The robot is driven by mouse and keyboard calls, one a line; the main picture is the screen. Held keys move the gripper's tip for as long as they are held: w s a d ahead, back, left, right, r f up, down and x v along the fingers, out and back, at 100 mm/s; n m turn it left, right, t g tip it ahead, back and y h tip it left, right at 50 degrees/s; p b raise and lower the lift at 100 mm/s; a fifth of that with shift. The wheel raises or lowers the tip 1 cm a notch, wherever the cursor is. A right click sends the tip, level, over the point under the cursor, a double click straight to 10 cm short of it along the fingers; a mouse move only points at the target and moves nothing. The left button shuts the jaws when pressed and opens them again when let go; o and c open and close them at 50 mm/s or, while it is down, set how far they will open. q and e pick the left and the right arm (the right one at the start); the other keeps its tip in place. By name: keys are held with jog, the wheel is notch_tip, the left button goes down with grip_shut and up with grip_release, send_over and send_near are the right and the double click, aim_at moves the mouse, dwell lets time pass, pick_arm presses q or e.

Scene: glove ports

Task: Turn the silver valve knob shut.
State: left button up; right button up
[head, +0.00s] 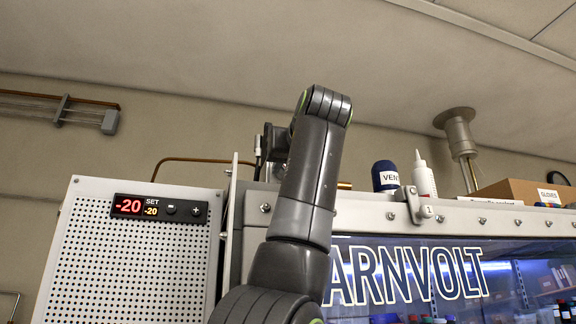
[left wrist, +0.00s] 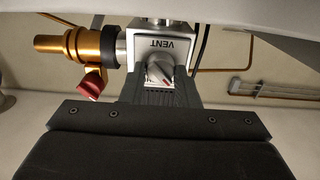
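The silver valve knob (left wrist: 159,71) shows in the left wrist view, on a pale block labelled VENT (left wrist: 172,45) that appears upside down. The knob's bar lies at a slant and has a small red mark. My left gripper (left wrist: 160,88) reaches up to it, with a dark ribbed finger on either side of the knob. I cannot tell whether the fingers touch it. In the head view, my left gripper (head: 275,142) is at the top of the cabinet, partly behind my arm, and the knob is hidden. My right gripper is not in view.
A brass fitting (left wrist: 52,43) with a red lever (left wrist: 91,85) joins the block's left side. A blue VENT-labelled container (head: 385,176), a white bottle (head: 424,178) and a cardboard box (head: 515,191) stand on the cabinet. A perforated panel (head: 130,260) with a display is at left.

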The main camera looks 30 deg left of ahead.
pick_arm(q)
jog(key=c, duration=0.3)
jog(key=shift+m, duration=0.3)
jog(key=m, duration=0.8)
jog(key=shift+w, duration=0.1)
jog(key=m, duration=0.5)
jog(key=shift+d, duration=0.1)
jog(key=shift+f+m+b, duration=0.1)
jog(key=shift+m+b, duration=0.25)
jog(key=shift+m, duration=1.85)
jog(key=o, duration=1)
jog(key=shift+w, duration=0.1)
jog(key=shift+c, duration=0.2)
